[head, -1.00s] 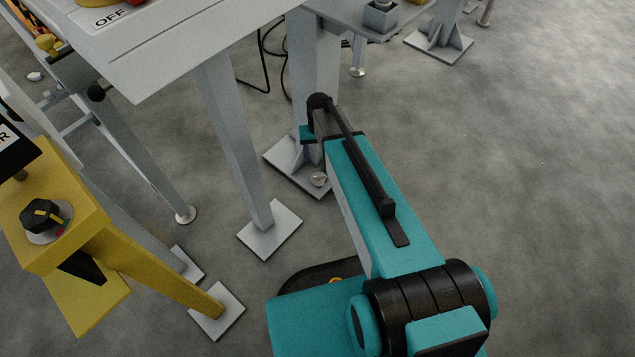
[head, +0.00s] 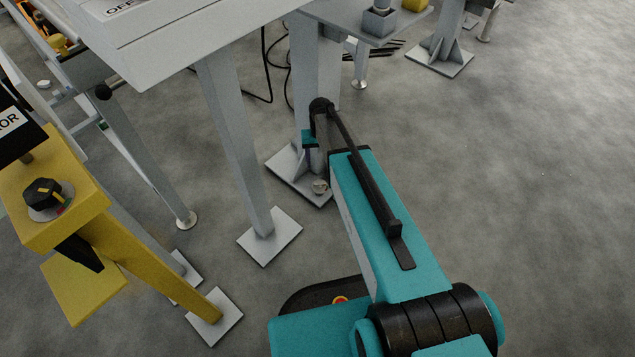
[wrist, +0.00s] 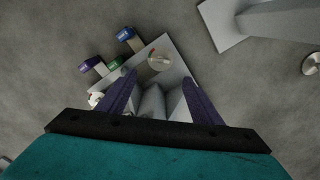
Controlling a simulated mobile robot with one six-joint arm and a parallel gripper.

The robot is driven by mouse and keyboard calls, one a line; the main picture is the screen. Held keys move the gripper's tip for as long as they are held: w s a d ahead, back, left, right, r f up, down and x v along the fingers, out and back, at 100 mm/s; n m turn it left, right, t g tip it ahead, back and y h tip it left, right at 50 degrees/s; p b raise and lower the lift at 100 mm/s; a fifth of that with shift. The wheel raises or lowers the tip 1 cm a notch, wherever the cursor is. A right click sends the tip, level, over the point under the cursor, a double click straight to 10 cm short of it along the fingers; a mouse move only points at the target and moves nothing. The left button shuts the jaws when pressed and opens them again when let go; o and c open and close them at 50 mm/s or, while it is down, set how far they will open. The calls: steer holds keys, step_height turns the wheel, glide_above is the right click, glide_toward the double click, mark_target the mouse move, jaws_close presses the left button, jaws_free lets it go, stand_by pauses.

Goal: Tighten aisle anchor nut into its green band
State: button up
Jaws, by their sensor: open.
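A pale round anchor nut (head: 320,187) sits near the front corner of the grey column's base plate (head: 285,165) in the head view. In the wrist view a round metal fitting (wrist: 160,60), probably an anchor nut, lies on the base plate (wrist: 180,72), just beyond my fingertips. Another round fitting (wrist: 96,99) shows left of my left finger. My gripper (wrist: 159,79) is open, its two purple fingers apart with nothing visibly held.
A slanted grey leg (head: 235,150) and a yellow control stand (head: 60,210) are to the left. Open floor (head: 530,200) lies to the right.

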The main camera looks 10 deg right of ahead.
mark_target(320, 183)
step_height(320, 183, down, 14)
steer(key=b, duration=0.4)
steer(key=shift+r, duration=0.15)
stand_by(0.3)
steer(key=c, duration=1.1)
steer(key=shift+o, duration=0.2)
steer(key=shift+r, duration=0.1)
steer(key=shift+r+m+p, duration=0.1)
steer(key=shift+m+p, duration=0.3)
steer(key=shift+p, duration=0.2)
steer(key=shift+m+p, duration=0.3)
steer(key=shift+p, duration=0.05)
steer(key=shift+m+p, duration=0.3)
steer(key=shift+p, duration=0.1)
